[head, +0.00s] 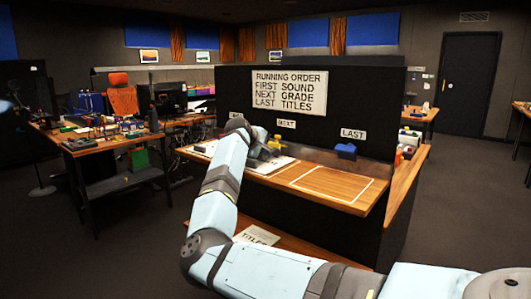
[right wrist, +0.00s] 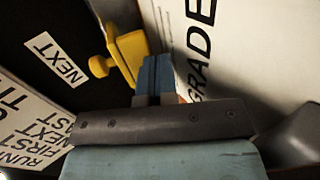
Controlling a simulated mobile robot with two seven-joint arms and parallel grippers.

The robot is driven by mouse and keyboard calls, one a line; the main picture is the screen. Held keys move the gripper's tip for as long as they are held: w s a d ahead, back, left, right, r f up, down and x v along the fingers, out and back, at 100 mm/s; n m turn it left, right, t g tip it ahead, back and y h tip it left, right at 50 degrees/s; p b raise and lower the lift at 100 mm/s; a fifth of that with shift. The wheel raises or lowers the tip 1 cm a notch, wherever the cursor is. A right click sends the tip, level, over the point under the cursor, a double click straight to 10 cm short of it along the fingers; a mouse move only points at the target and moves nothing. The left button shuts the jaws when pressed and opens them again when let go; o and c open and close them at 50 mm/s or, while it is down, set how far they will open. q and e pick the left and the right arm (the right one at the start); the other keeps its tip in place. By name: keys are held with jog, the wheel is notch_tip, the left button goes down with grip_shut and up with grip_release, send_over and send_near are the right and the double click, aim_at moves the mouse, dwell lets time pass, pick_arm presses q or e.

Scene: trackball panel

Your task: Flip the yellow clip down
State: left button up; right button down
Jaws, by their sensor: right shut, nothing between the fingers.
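The yellow clip (head: 278,140) is on the black upright panel, just below the NEXT label (head: 286,124). In the right wrist view the yellow clip (right wrist: 128,55) has a round knob and a flat block, and the NEXT label (right wrist: 56,60) is beside it. My right gripper (head: 264,149) is at the panel, just left of the clip in the head view. In the right wrist view its blue fingers (right wrist: 156,68) are shut, empty, and close beside the clip's block. I cannot tell whether they touch it. My left gripper is not in view.
A blue clip (head: 346,151) is below the LAST label (head: 353,134). A white sheet marked GRADE (right wrist: 240,60) is beside my right fingers. The wooden shelf (head: 370,199) has an empty outlined area at right. A sign (head: 289,92) hangs higher on the panel.

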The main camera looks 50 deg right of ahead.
jog(key=shift+r, duration=0.2)
dwell(0.4)
jog(key=shift+r, duration=0.65)
